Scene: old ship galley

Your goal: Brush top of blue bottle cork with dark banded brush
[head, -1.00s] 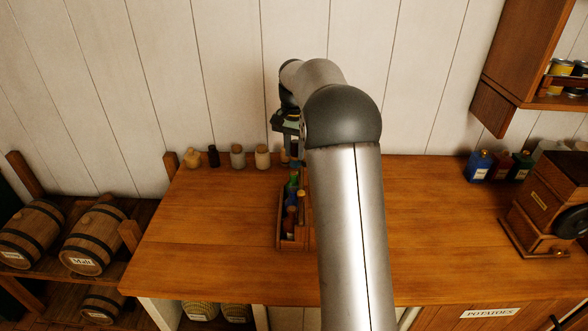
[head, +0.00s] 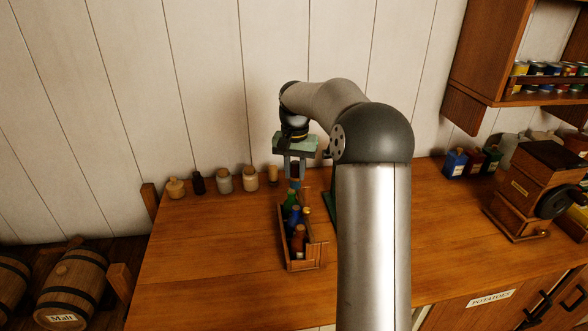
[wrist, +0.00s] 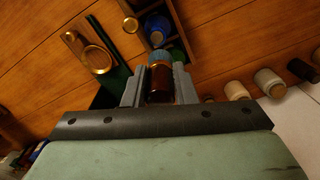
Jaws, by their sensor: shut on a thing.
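My gripper (head: 295,170) is shut on a dark brown cylinder with a blue band or end, which I take to be the dark banded brush (wrist: 160,82). It hangs upright just above the back end of a wooden crate (head: 305,265). The crate holds several bottles, among them a green one and a brown one at the front. The blue bottle (head: 293,214) stands in the middle, and it also shows in the wrist view (wrist: 157,22) with a pale top. The brush is a little behind the blue bottle's cork; I cannot see contact.
Several small jars (head: 224,180) stand along the wall to the left. A green stand with a brass ring (wrist: 97,58) is beside the crate, partly behind my arm in the head view. A wooden grinder (head: 540,190) and square bottles (head: 470,162) stand right. The left front counter is clear.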

